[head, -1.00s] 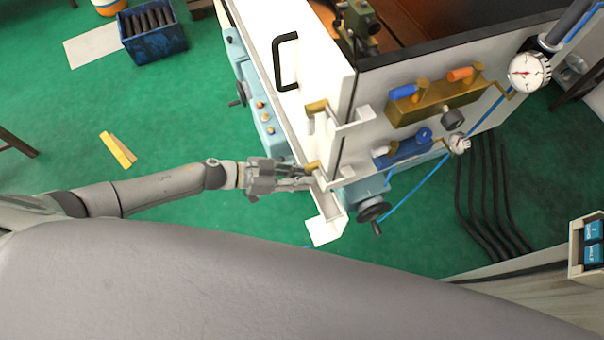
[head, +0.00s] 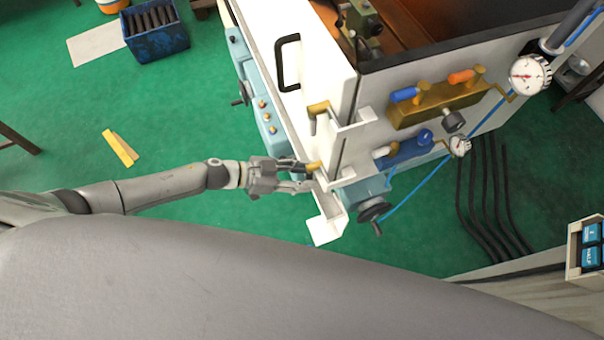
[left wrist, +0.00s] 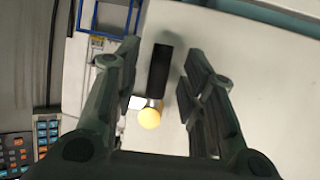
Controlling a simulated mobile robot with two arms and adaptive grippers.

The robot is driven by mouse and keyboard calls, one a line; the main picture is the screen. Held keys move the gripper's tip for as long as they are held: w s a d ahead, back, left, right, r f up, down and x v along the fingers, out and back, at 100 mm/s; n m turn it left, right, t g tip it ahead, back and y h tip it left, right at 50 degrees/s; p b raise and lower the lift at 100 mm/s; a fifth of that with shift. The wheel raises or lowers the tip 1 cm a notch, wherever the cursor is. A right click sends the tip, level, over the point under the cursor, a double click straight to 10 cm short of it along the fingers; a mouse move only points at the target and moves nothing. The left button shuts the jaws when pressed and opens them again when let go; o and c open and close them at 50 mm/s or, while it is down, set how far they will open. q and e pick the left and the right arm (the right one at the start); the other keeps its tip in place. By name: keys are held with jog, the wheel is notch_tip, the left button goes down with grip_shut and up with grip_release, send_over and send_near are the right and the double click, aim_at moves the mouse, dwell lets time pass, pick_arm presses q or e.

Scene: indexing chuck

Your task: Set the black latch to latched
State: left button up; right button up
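The black latch (left wrist: 160,72) shows in the left wrist view as a dark bar with a round brass pivot (left wrist: 150,117) at its lower end. In the head view its brass part (head: 313,167) is at the lower front corner of the white enclosure; the black bar is mostly hidden by my fingers. My left gripper (head: 301,176) is at this latch. In the left wrist view its fingers (left wrist: 163,55) are open, one on each side of the bar, with gaps visible. My right gripper is not in view.
A second brass latch (head: 318,107) sits higher on the same white enclosure (head: 315,75), near a black door handle (head: 286,62). A brass valve block (head: 437,104), a blue valve (head: 405,152) and gauges (head: 529,73) are to the right.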

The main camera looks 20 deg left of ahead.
pick_arm(q)
jog(key=v, duration=1.2)
jog(key=shift+w, duration=0.1)
jog(key=w+a+f+n+t+y+b, duration=0.2)
jog(key=w+a+f+n+y, duration=0.15)
jog(key=f, duration=0.55)
jog(key=w+a+f+n+t+y+b, duration=0.1)
jog(key=w+a+f+n+t+y, duration=0.2)
jog(key=f, duration=0.6)
jog(key=s+a+f+g+y+b, duration=0.2)
jog(key=s+a+f+y, duration=0.2)
jog(key=s+f, duration=0.45)
jog(key=s+d+f+n+g, duration=0.1)
jog(key=s+d+f+g, duration=0.1)
jog(key=s+f, duration=0.4)
jog(key=s+d+f+n+g+y+b, duration=0.1)
jog(key=s+f, duration=0.5)
jog(key=s, duration=0.6)
jog(key=s+d+f+n+g+y, duration=0.1)
jog(key=s+d+f+n+g, duration=0.1)
jog(key=s+f, duration=0.4)
jog(key=s+d+g, duration=0.1)
jog(key=s+g, duration=0.1)
jog(key=s, duration=0.1)
jog(key=shift+d+f+g+b, duration=0.2)
jog(key=shift+d+g+b, duration=0.1)
jog(key=shift+d+b, duration=0.1)
